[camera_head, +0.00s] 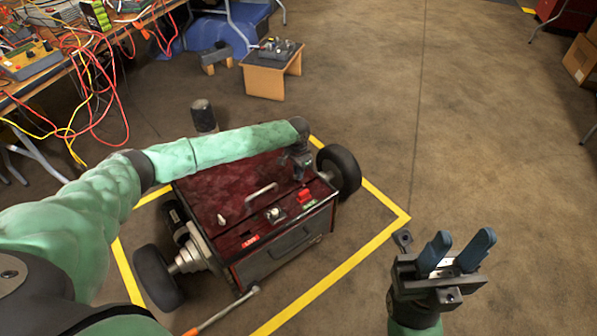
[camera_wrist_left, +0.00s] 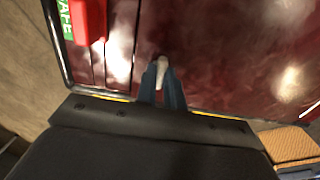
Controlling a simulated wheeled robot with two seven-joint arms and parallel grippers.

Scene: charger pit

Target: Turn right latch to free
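The right latch (camera_wrist_left: 161,73) is a small pale grey lever on the dark red lid of the box (camera_head: 200,190). In the left wrist view it sits between the two blue fingertips of my left gripper (camera_wrist_left: 161,84), which look closed on its sides. In the head view my left gripper (camera_head: 298,172) points down at the lid's right side and hides that latch. A similar pale latch (camera_head: 221,219) stands at the lid's left side. My right gripper (camera_head: 457,252) is open and empty, to the right of the box, fingers up.
The lid carries a metal handle (camera_head: 261,192), a grey knob (camera_head: 275,214) and a red switch (camera_head: 305,195) with a green SAFE label. Black wheels (camera_head: 342,170) flank the box. Yellow tape (camera_head: 335,275) surrounds it. A small wooden stand (camera_head: 265,80) is behind.

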